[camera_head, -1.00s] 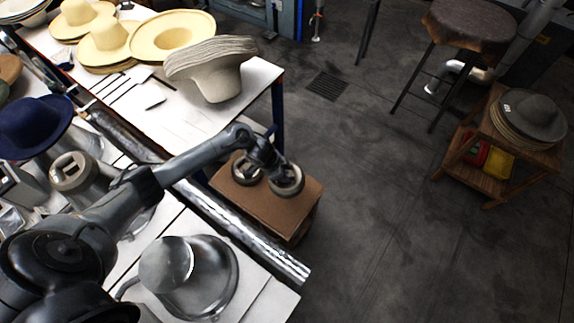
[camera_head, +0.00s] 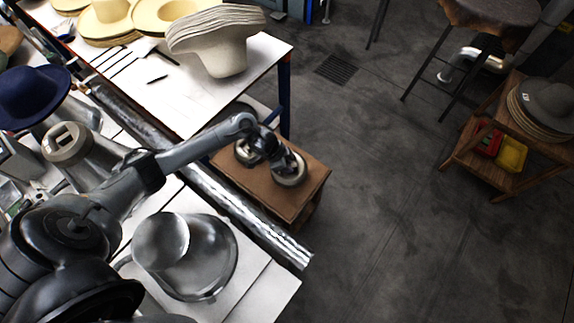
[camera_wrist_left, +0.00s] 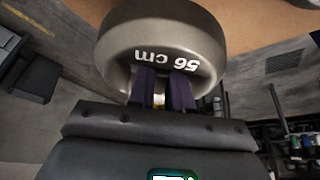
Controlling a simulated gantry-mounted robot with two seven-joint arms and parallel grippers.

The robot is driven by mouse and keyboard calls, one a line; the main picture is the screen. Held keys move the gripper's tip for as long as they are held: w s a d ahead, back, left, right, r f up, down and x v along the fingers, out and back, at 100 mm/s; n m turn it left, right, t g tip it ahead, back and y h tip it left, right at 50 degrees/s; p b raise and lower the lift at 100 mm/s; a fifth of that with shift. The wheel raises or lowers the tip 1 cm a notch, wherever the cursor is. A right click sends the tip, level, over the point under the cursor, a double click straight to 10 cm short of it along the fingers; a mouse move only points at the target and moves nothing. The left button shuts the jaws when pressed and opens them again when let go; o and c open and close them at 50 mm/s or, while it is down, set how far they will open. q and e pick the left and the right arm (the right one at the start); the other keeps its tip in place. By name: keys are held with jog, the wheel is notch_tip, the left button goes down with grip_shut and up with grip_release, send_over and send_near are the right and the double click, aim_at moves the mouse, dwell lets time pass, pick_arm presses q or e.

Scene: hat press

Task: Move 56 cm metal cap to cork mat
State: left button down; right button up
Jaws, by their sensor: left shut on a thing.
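The 56 cm metal cap (camera_head: 289,174) is a grey round ring-like piece at the end of my left arm; in the left wrist view the cap (camera_wrist_left: 168,40) shows its "56 cm" marking upside down. My left gripper (camera_wrist_left: 163,92) is shut on its near side, with dark fingers at the rim. The brown cork mat (camera_head: 290,203) tops a low stand, and the cap is over its right part. I cannot tell whether the cap touches it. A second metal cap (camera_head: 241,153) is on the mat to the left, partly hidden by my wrist. My right gripper is not in view.
A white table (camera_head: 185,115) with straw hats and a stack of grey felt hats (camera_head: 222,50) stands behind the mat. The metal press form (camera_head: 190,255) is in front. A metal rail (camera_head: 235,208) runs beside the mat.

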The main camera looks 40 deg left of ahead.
pick_arm(q)
jog(key=shift+f+b, duration=2.3)
jog(key=shift+b, duration=0.05)
jog(key=shift+w+f+b, duration=0.1)
jog(key=shift+f+b, duration=0.2)
jog(key=shift+f, duration=0.45)
jog(key=shift+p, duration=0.35)
jog(key=shift+f, duration=0.1)
